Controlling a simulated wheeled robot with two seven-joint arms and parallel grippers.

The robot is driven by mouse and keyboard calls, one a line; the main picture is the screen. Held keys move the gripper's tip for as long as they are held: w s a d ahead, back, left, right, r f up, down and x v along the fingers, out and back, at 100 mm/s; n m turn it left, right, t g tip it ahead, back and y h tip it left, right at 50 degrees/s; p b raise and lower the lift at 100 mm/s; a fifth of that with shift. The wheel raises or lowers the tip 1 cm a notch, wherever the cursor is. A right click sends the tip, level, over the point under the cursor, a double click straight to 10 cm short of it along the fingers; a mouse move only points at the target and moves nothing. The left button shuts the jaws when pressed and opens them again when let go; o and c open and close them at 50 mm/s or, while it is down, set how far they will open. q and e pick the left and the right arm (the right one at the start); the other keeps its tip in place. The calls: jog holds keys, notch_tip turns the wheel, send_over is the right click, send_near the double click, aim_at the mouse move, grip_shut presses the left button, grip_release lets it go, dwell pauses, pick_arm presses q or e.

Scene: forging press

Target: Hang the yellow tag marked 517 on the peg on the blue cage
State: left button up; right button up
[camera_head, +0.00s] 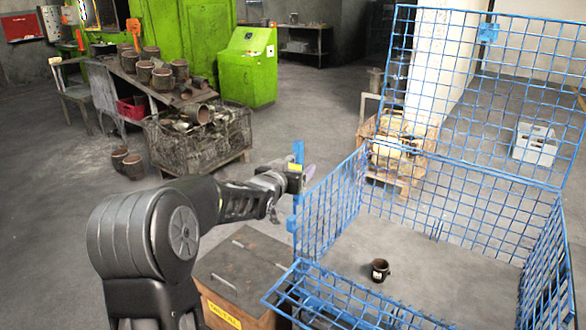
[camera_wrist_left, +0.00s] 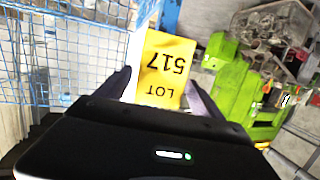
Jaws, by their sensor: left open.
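The yellow tag (camera_wrist_left: 165,68), marked LOT 517, shows upside down between the spread fingers of my left gripper (camera_wrist_left: 159,90) in the left wrist view. A small yellow patch of it shows in the head view (camera_head: 294,168). My left gripper (camera_head: 304,177) is open, with its fingers on both sides of the tag. It is at the blue corner post (camera_head: 298,153) of the blue cage (camera_head: 327,208). The peg cannot be made out, so I cannot tell whether the tag hangs on it. My right gripper is not in view.
A wooden box (camera_head: 238,262) with a yellow label stands below my left arm, left of the cage. A dark cup (camera_head: 379,270) stands within the cage. A wire crate of parts (camera_head: 200,143) and a green machine (camera_head: 247,66) are behind. Open floor lies to the left.

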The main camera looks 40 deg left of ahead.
pick_arm(q)
jog(key=shift+s+d, duration=0.1)
jog(key=shift+s, duration=0.4)
jog(key=b+v, duration=0.2)
jog(key=v, duration=0.5)
jog(key=shift+w, duration=0.1)
